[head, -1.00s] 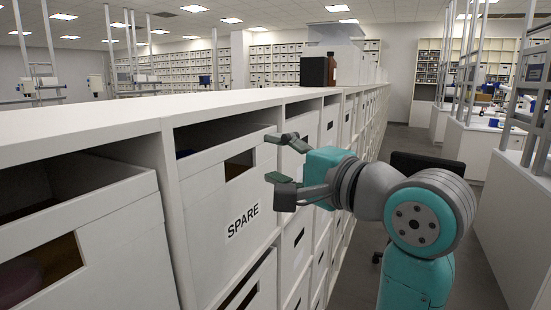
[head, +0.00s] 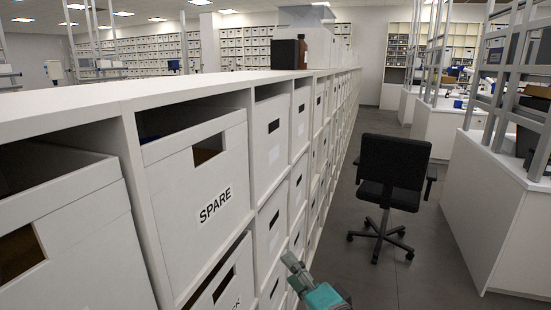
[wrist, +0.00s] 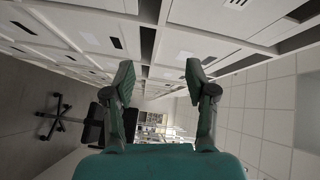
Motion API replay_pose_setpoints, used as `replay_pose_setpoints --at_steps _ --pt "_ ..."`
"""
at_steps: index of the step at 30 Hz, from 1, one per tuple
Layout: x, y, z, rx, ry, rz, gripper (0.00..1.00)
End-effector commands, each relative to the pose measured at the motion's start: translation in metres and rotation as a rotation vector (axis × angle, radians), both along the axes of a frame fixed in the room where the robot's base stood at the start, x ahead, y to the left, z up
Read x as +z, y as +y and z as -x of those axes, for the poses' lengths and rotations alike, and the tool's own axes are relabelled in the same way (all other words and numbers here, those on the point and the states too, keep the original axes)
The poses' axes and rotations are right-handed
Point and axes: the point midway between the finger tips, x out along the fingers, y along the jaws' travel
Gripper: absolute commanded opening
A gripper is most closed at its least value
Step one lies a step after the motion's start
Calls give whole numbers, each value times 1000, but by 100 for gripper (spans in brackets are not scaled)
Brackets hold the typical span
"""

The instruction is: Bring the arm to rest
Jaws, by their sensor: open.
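My gripper (wrist: 158,80) is open and empty in the wrist view, its two fingers spread apart with cabinet fronts beyond them. In the head view only a small part of my gripper (head: 297,268) shows at the bottom edge, beside the shelf fronts; the rest of my arm is out of frame. A white box labelled SPARE (head: 200,190) sits in a shelf compartment at the left, apart from my gripper. A gap shows above its front, and its inside is mostly dark.
The long white shelf unit (head: 190,90) runs back along the left. A black office chair (head: 392,170) stands in the grey aisle. A white bench (head: 500,215) lines the right. A black box (head: 286,54) and a brown bottle (head: 302,50) stand on the shelf top.

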Motion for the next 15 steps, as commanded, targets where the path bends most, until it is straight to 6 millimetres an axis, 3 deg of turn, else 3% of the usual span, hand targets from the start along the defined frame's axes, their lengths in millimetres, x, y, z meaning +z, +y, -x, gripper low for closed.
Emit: replay_pose_setpoints --at_steps 1,3,8,15 --pt "-21 -7 8 -21 4 23 56" --pt "-44 -16 18 -52 -3 62 56" --pt "-92 -38 45 -116 -18 156 56" --pt "-153 -68 99 -197 -34 320 56"
